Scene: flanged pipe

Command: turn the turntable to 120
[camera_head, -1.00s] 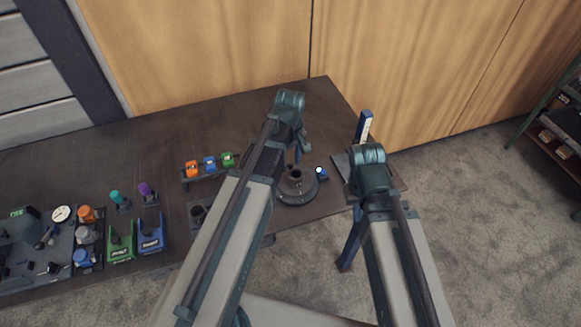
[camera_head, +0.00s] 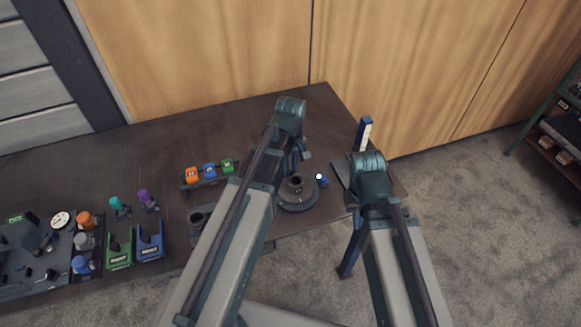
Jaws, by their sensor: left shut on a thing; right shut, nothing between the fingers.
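The turntable (camera_head: 298,202) is a dark round disc with a raised hub (camera_head: 297,183) at its centre, near the front right of the table. A small blue piece with a white top (camera_head: 320,179) is at its right edge. My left gripper (camera_head: 296,166) reaches down at the turntable's far side, partly hidden by its own arm. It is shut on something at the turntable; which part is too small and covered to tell. The turntable's scale cannot be read.
A rack with orange, blue and green blocks (camera_head: 210,170) stands left of my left arm. Green and blue holders (camera_head: 134,247), coloured knobs and a gauge (camera_head: 60,220) fill the table's left.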

